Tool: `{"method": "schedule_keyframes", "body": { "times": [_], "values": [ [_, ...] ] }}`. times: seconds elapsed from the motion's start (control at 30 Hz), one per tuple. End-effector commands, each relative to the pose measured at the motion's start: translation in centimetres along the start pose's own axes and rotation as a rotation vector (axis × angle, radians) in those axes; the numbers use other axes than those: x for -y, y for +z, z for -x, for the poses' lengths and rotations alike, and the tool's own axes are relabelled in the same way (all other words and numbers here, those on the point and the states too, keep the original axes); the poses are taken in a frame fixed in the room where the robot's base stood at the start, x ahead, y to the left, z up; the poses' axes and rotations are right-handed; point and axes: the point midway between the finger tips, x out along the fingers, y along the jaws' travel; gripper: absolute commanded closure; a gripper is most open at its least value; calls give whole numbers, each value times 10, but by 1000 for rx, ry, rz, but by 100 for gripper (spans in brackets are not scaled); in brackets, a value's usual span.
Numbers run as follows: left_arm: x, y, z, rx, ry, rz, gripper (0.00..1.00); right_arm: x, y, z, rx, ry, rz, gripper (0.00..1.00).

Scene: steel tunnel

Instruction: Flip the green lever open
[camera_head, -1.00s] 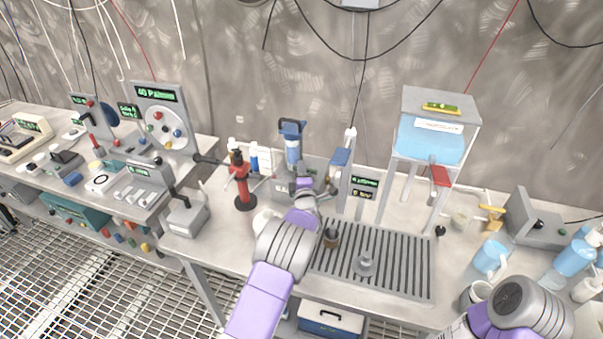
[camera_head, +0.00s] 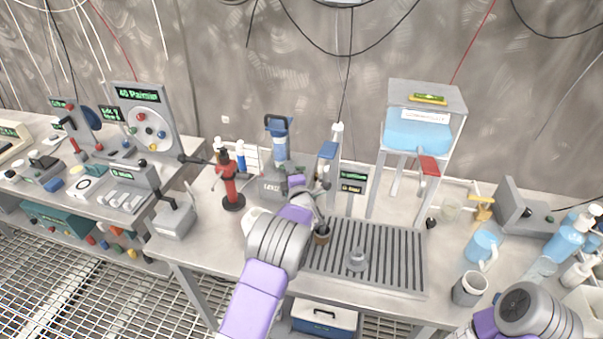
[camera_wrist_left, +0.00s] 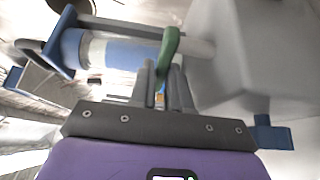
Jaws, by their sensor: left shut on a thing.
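The green lever (camera_wrist_left: 168,48) shows in the left wrist view, standing up between a blue-and-white cylinder and a grey housing. My left gripper (camera_wrist_left: 163,72) is shut on its lower part, with the two fingers close on either side. In the head view my left gripper (camera_head: 318,192) is beside the blue-and-white machine (camera_head: 279,148) on the bench, and the green lever cannot be made out there. My right arm shows at the lower right, but its gripper is out of view.
A slatted drip tray (camera_head: 385,255) lies right of my left arm. A red stand (camera_head: 230,180) is to the left. A water tank (camera_head: 420,132) with a red lever (camera_head: 429,166) is at the right. Blue jugs and a mug (camera_head: 470,289) stand further right.

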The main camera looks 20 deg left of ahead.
Motion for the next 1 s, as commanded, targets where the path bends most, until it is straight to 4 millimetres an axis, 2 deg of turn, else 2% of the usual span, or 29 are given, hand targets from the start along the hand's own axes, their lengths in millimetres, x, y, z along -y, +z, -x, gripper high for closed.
{"method": "schedule_keyframes", "body": {
  "times": [0.27, 0.3, 0.4, 0.43, 0.77, 1.0],
  "values": [
    [-1, -1, 0, -4, 0, 0, 100, 0, 0, 0, 0, -1, 1, 55],
    [-1, -1, 0, -4, 0, 0, 79, 1, 0, 0, 0, -1, 1, 55],
    [-1, 0, 0, -2, 0, 0, 63, 0, 0, 0, 0, -1, 1, 55],
    [-1, 0, 0, -2, 0, 0, 62, 0, 0, 0, 0, -1, 1, 55],
    [0, 0, 3, -2, -2, -1, 62, 1, 0, 1, 0, -1, 1, 55],
    [-2, 1, 32, -1, -2, 0, 62, 2, 0, 4, 0, 0, 1, 55]
  ]
}}
